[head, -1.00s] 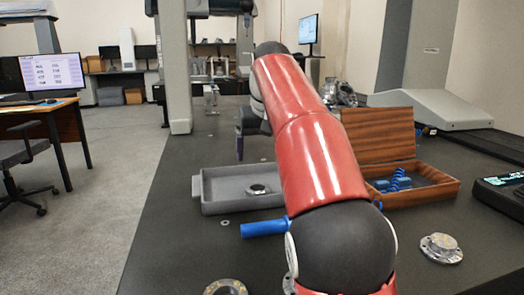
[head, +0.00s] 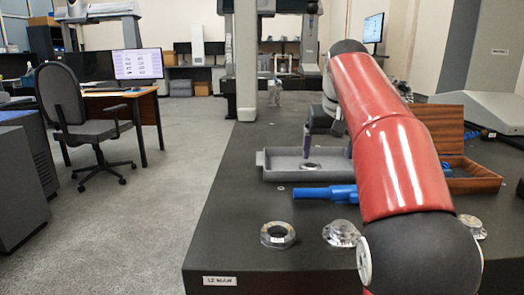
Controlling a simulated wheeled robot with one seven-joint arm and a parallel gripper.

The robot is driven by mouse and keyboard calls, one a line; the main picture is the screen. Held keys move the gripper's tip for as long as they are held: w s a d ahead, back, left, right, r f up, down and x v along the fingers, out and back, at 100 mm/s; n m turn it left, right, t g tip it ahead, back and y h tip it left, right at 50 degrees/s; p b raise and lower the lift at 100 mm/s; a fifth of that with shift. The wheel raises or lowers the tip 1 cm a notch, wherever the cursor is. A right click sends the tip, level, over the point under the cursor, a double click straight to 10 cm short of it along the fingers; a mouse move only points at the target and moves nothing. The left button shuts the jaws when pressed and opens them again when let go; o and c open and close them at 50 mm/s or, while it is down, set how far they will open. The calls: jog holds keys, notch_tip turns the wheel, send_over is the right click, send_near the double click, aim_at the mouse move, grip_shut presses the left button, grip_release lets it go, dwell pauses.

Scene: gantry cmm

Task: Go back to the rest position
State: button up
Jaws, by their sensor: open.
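My gripper (head: 328,148) is at the end of my red and black arm, seen from behind in the head view. Its dark hand hangs down with purple fingers apart, and no object shows between them. It appears over or just beyond the grey tray (head: 277,175) on the dark table. A metal ring-like part (head: 311,167) lies in the tray. My forearm hides the tray's right end.
A blue-handled tool (head: 325,193) and metal flanged parts (head: 278,235) (head: 341,233) lie near the table's front. An open wooden box (head: 470,181) stands right. A grey column (head: 246,60) rises behind. An office chair (head: 90,125) and open floor are left.

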jog(key=s+d+f+t+p, duration=0.1)
jog(key=s+f, duration=0.1)
jog(key=s, duration=0.6)
jog(key=s+d+f+p, duration=0.1)
jog(key=s+f, duration=0.2)
jog(key=s, duration=0.5)
jog(key=s+a+f+p, duration=0.1)
jog(key=s+a+f, duration=0.1)
jog(key=s+f, duration=1.2)
jog(key=shift+s+t, duration=0.3)
jog(key=shift+s, duration=0.2)
